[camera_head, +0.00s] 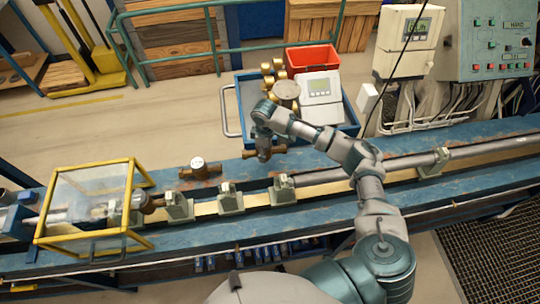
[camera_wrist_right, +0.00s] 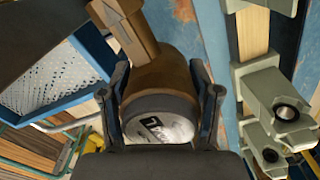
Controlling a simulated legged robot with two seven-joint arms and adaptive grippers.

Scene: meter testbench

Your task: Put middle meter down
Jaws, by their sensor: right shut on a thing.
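My right gripper (camera_head: 262,138) is shut on a brass-brown meter (camera_head: 264,154), at the back part of the blue bench. The right wrist view shows the same meter (camera_wrist_right: 155,85) between both fingers, with its round grey-white face (camera_wrist_right: 158,130) toward the palm. Whether the meter touches the bench is hard to tell. Another brass meter (camera_head: 200,168) with a white face sits upright on the bench, left of the held one. My left gripper is not in view.
Grey clamp supports (camera_head: 231,198) line the rail in front of the meter. A yellow-framed clear guard (camera_head: 88,205) stands at the left. Behind the bench is a blue cart (camera_head: 245,95) with brass parts, a red bin (camera_head: 312,57) and a white device (camera_head: 321,97).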

